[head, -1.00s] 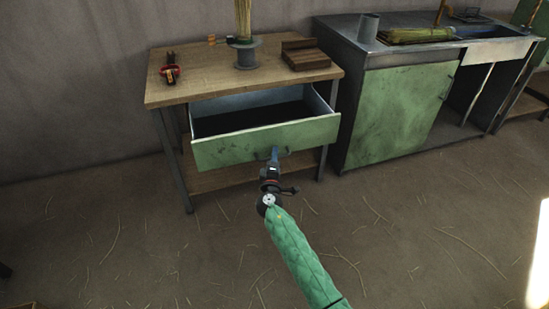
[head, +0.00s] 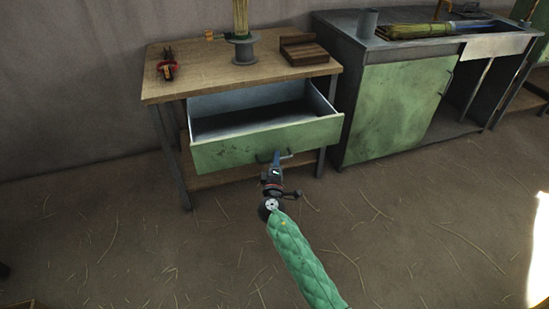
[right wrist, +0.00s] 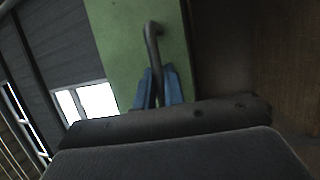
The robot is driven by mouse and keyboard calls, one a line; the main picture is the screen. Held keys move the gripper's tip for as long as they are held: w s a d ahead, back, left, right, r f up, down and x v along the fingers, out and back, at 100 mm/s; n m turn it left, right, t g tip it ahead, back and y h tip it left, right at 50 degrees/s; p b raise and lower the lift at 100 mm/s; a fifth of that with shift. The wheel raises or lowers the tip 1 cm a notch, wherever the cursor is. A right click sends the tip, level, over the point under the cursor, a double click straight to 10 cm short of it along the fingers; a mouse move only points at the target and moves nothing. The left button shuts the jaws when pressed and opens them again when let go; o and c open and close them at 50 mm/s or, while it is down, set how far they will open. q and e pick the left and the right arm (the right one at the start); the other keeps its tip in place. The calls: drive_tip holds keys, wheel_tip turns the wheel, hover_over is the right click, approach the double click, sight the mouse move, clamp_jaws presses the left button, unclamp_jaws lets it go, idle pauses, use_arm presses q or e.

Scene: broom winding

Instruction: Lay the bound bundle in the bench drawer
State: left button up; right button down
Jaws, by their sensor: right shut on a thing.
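The bench drawer (head: 318,133) is pulled out under the wooden bench; its visible inside looks empty. My right gripper (head: 276,165) is in front of the green drawer front, shut on the drawer handle (head: 287,155). The right wrist view shows its blue fingertips (right wrist: 160,88) on either side of the dark handle (right wrist: 152,45). A straw bundle (head: 241,16) stands upright at the grey spool on the bench top, its top cut off by the frame. Another straw bundle (head: 415,31) lies on the metal counter at the right. I cannot tell which is bound. My left gripper is not in view.
The bench top (head: 205,75) also holds red-handled pliers (head: 167,68), a grey spool (head: 243,50) and a brown wooden block (head: 303,50). A green-doored metal counter (head: 400,110) stands close on the right. The floor in front is open, with scattered straw.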

drive_tip(key=c, duration=1.5)
unclamp_jaws()
drive_tip(key=shift+s+f, duration=0.1)
drive_tip(key=shift+s, duration=0.05)
drive_tip(key=shift+c, duration=0.2)
drive_tip(key=shift+o, duration=0.2)
drive_tip(key=shift+s, duration=0.1)
